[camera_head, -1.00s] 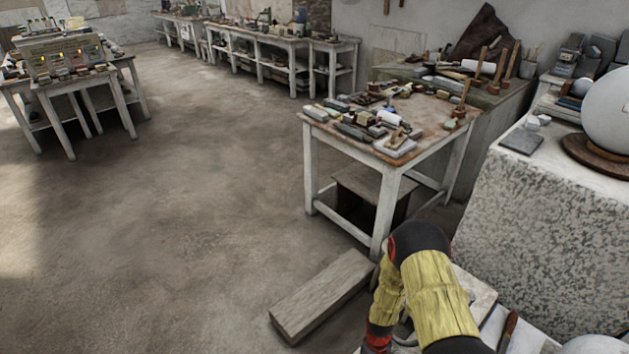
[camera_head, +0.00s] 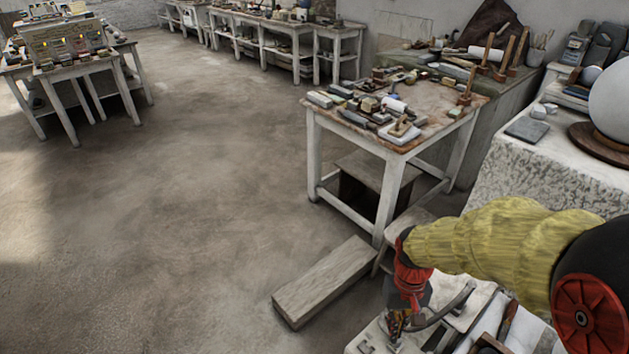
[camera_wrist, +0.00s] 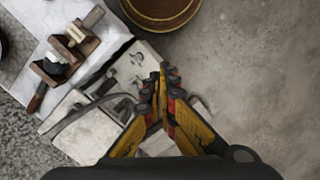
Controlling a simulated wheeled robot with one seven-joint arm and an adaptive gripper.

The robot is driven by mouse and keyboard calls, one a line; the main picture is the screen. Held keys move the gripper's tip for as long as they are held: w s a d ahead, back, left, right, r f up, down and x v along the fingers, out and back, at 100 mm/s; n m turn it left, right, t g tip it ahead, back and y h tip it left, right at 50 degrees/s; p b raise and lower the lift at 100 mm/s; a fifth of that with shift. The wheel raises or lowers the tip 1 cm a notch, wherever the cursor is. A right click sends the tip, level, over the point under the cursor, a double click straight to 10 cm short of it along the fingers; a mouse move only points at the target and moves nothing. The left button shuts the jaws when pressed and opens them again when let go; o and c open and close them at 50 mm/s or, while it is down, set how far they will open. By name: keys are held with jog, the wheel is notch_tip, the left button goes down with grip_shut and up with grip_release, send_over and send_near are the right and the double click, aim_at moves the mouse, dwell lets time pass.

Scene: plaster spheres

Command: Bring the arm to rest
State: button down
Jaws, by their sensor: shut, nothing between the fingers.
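My arm, in a yellow sleeve with red and black joints, reaches in from the right of the head view. My gripper (camera_head: 394,332) points down at the lower middle of that view, over a pale surface. In the wrist view my gripper (camera_wrist: 162,90) has its two yellow-and-black fingers together with nothing between them. It hangs over the edge between a pale board (camera_wrist: 90,125) and the bare floor. I cannot tell its exact height.
A wooden plank (camera_head: 322,282) lies on the floor left of my gripper. A tool-covered table (camera_head: 440,100) stands behind it. A stone block (camera_head: 545,165) with a white sphere (camera_head: 612,100) is at right. A round tub (camera_wrist: 160,8) shows in the wrist view. Floor at left is clear.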

jog(key=s+r+t, duration=0.3)
jog(key=r, duration=0.8)
jog(key=s+r+t, duration=0.4)
jog(key=r, duration=0.6)
jog(key=shift+s+a+r, duration=0.2)
jog(key=shift+s+r, duration=0.05)
jog(key=shift+r, duration=0.15)
